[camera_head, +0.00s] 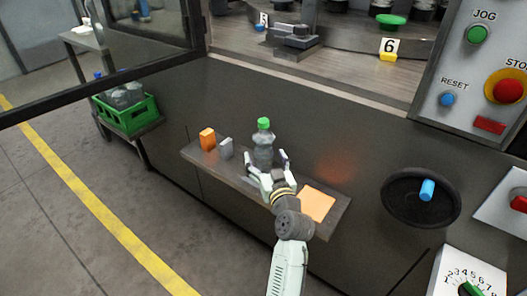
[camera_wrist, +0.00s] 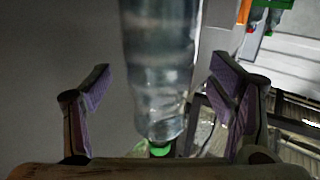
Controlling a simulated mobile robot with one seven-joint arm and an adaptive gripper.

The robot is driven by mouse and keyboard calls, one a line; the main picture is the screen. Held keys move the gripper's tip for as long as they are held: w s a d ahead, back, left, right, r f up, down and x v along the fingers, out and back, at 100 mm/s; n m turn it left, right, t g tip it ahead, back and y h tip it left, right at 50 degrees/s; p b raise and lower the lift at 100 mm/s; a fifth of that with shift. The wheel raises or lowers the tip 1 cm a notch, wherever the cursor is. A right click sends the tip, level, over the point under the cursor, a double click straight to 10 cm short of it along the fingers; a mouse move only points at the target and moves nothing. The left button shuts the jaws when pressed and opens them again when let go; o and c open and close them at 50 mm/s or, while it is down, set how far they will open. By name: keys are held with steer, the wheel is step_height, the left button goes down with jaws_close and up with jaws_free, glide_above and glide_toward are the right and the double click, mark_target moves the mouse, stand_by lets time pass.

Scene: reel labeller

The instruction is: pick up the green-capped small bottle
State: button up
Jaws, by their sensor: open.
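The small bottle (camera_head: 263,151) is clear with a green cap (camera_head: 264,124) and stands upright on a narrow grey shelf (camera_head: 190,153). My gripper (camera_head: 267,166) is open at the near side of the bottle, low on its body. In the wrist view the bottle body (camera_wrist: 158,65) fills the middle between the two spread fingers of my gripper (camera_wrist: 160,75). A gap shows on each side of it. The green cap (camera_wrist: 159,150) appears at the bottom of that view, partly hidden. Whether the fingers reach fully around the bottle I cannot tell.
An orange block (camera_head: 207,139) and a grey block (camera_head: 226,148) stand left of the bottle on the shelf. An orange flat piece (camera_head: 317,204) lies right of my gripper. A dark machine wall (camera_head: 330,130) rises behind. A black handwheel (camera_head: 405,210) juts out at right.

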steer(key=shift+x, duration=1.3)
steer(key=shift+c, duration=0.5)
steer(key=c, duration=1.6)
steer(key=shift+r, duration=0.15)
steer(key=shift+c, duration=0.2)
steer(key=shift+r, duration=0.1)
